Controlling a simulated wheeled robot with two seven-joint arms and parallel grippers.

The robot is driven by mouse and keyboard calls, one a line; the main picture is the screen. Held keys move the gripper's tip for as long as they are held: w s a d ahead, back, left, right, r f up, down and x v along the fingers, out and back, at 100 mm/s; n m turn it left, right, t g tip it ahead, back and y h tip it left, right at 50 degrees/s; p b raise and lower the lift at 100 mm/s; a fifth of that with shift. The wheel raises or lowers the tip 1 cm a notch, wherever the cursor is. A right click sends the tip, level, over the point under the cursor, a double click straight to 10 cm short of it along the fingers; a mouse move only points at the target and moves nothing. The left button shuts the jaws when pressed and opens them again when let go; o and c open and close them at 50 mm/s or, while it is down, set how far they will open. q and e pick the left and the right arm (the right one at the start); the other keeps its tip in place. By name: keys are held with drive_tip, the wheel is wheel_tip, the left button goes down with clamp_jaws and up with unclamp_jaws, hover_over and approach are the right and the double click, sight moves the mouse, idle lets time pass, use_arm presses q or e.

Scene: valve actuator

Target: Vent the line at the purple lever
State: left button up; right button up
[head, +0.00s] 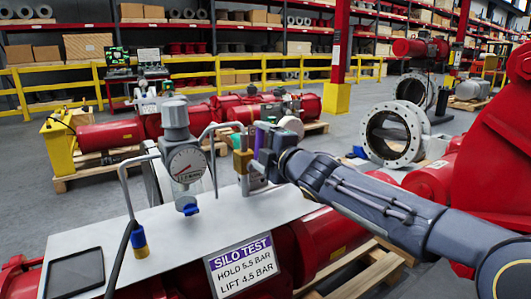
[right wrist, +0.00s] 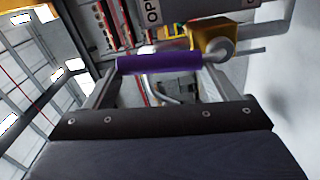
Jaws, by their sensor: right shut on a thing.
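The purple lever (right wrist: 160,63) shows in the right wrist view as a purple grip lying across between my gripper's two fingers. Its brass-coloured valve body (right wrist: 215,38) is just beyond its right end. In the head view the brass valve (head: 243,161) stands at the plate's back right, and my right gripper (head: 256,142) is right beside it, hiding most of the lever. My right gripper is shut on the purple lever. The pressure gauge (head: 187,163) stands left of it; its exact reading is too small to tell. My left gripper is not in view.
A sign reading SILO TEST, HOLD 5.5 BAR, LIFT 4.5 BAR (head: 242,266) is on the plate's front edge. Bent pipes flank the gauge. A dark tablet (head: 74,274) lies on the grey plate (head: 150,218). Red actuators and a flange (head: 392,135) are behind.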

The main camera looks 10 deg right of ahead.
drive_tip(key=shift+s+a+f+n+b, duration=0.15)
drive_tip(key=shift+a+n+b, duration=0.2)
drive_tip(key=shift+n, duration=0.25)
drive_tip(key=o, duration=1.4)
drive_tip(key=shift+c, duration=0.2)
drive_tip(key=v, duration=0.7)
drive_tip(key=shift+s+p, duration=0.35)
drive_tip(key=shift+d, duration=0.15)
